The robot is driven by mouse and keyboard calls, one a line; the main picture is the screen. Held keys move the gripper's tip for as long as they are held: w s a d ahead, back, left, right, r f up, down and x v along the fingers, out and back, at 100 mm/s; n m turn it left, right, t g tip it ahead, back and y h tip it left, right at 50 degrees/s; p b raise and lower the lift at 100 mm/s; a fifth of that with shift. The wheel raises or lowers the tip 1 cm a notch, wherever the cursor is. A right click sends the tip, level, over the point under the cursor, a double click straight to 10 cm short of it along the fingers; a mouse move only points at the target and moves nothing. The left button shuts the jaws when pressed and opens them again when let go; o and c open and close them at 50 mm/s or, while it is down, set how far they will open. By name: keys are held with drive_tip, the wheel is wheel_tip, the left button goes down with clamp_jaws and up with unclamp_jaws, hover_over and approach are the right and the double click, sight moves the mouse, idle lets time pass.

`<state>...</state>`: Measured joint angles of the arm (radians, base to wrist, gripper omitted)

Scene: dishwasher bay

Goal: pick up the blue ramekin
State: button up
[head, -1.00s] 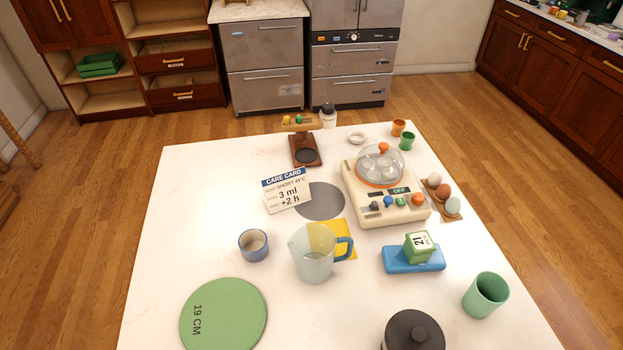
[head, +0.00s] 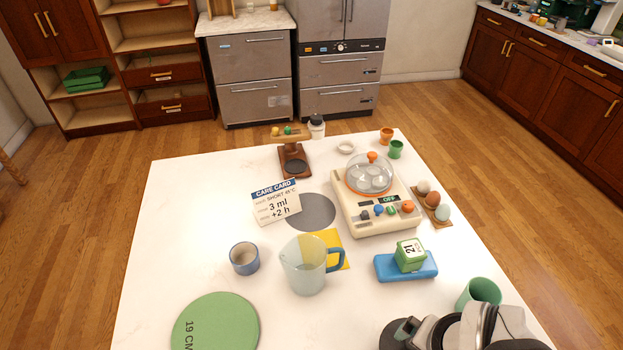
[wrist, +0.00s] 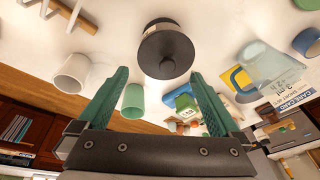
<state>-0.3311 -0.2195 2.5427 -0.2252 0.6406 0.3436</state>
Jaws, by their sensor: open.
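The blue ramekin (head: 244,258) is a small round cup with a pale inside. It stands upright on the white table, left of the clear measuring jug (head: 305,266) and behind the green round mat. In the wrist view the blue ramekin (wrist: 307,43) is at the far right edge, well outside my fingers. My gripper (wrist: 159,73) is open, its two green fingers wide apart with nothing between their tips. Beyond the tips is a black lidded pot (wrist: 166,52). In the head view my arm is at the lower right, far from the ramekin; the fingers cannot be made out there.
The green mat (head: 215,328) lies in front of the ramekin. A care card (head: 276,204) stands behind it. A cream egg cooker (head: 378,205), a blue block (head: 407,267) and a green cup (head: 480,292) stand to the right. The left table side is clear.

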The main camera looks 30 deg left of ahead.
drive_tip(key=w+a+f+n+t+y, duration=0.2)
drive_tip(key=w+a+f+n, duration=0.1)
drive_tip(key=a, duration=0.6)
drive_tip(key=n+t+y, duration=0.1)
drive_tip(key=n+y, duration=0.8)
drive_tip(key=n, duration=0.2)
approach(240, 248)
drive_tip(key=x, duration=0.5)
drive_tip(key=shift+f, duration=0.25)
drive_tip(key=c, duration=1.2)
